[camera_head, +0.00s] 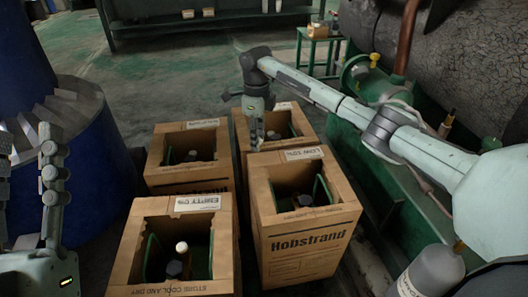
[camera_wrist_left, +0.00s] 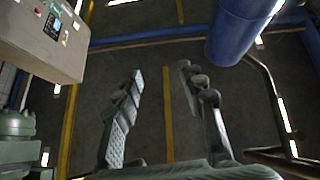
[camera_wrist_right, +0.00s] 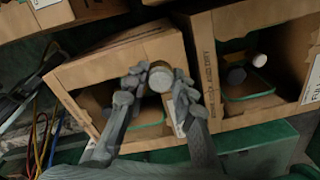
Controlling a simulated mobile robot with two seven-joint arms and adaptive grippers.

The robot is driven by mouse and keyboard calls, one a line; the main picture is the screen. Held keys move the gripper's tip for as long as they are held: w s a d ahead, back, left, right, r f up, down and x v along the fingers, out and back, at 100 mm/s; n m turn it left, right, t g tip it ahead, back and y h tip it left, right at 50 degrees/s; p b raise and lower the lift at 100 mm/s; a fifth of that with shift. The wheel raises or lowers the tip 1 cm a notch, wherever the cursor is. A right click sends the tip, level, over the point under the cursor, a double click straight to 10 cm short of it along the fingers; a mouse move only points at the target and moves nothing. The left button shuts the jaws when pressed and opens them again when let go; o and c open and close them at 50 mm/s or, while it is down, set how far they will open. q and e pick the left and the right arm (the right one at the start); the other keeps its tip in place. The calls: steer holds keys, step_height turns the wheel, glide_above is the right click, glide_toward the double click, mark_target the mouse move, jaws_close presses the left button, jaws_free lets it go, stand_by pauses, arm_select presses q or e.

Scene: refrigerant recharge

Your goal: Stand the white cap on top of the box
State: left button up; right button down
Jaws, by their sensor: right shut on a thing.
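The held piece is hidden by the fingers in the head view. It is in front of an open cardboard box (camera_wrist_right: 115,58); contact with the box cannot be told. My left gripper (camera_head: 28,170) is at the left edge, open and empty, and its parted fingers show in the left wrist view (camera_wrist_left: 165,100).
A white-topped container (camera_head: 182,248) stands inside the front left one. A grey bottle (camera_head: 430,272) and green machinery (camera_head: 385,215) are at right.

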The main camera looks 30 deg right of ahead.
mark_target(264, 159)
steer(key=shift+w+d+f, duration=0.1)
steer(key=shift+d+f, duration=0.6)
steer(key=shift+d, duration=0.3)
steer(key=shift+d+f, duration=0.15)
steer(key=shift+f, duration=0.05)
step_height(264, 159, down, 4)
steer(key=shift+r+b, duration=0.25)
steer(key=shift+b, duration=0.25)
arm_select(q)
steer(key=shift+s+a+r+t, duration=0.25)
steer(key=shift+s+r+t, duration=0.2)
steer(key=shift+t, duration=0.05)
steer(key=shift+s+a+r+t, duration=0.25)
steer(key=shift+s+r+t, duration=0.15)
steer(key=shift+s+t, duration=0.1)
arm_select(e)
steer(key=shift+f, duration=0.1)
steer(key=shift+f, duration=0.1)
steer(key=c, duration=1.3)
jaws_free()
arm_select(q)
steer(key=shift+a+r, duration=0.1)
arm_select(e)
steer(key=shift+o, duration=0.2)
